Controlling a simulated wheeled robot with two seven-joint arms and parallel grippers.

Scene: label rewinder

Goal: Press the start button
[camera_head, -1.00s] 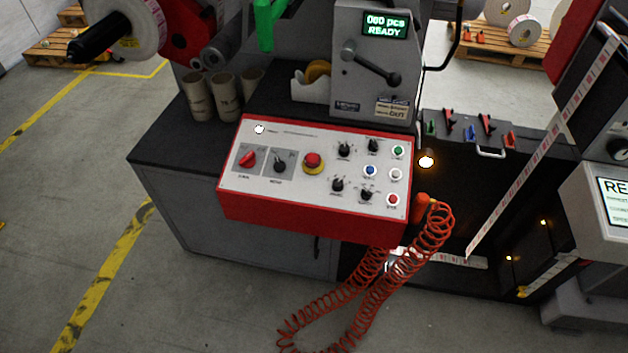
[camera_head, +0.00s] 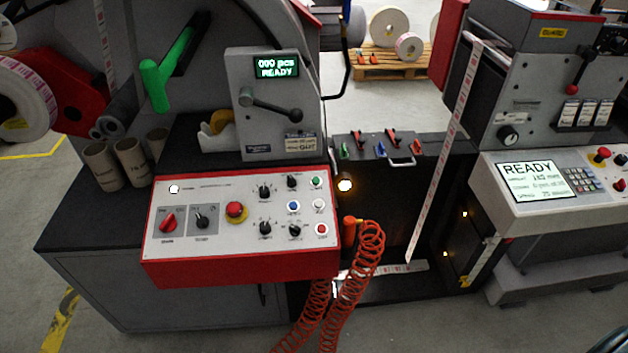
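The red-framed control panel (camera_head: 190,248) sits on the front of the left machine, with a light sloping face. A green button (camera_head: 316,182) is at its upper right; its label is too small to read. Below it are a white button (camera_head: 319,205) and a red button (camera_head: 321,229). A blue button (camera_head: 293,206) is to their left. A red mushroom button on a yellow ring (camera_head: 236,211) is mid-panel. Neither of my grippers is in view.
A coiled orange hose (camera_head: 368,245) hangs at the panel's right side. Cardboard cores (camera_head: 131,160) stand behind the panel's left. The right machine has a console (camera_head: 520,208) with a screen reading "READY", a keypad and buttons. Open floor lies in front at lower left.

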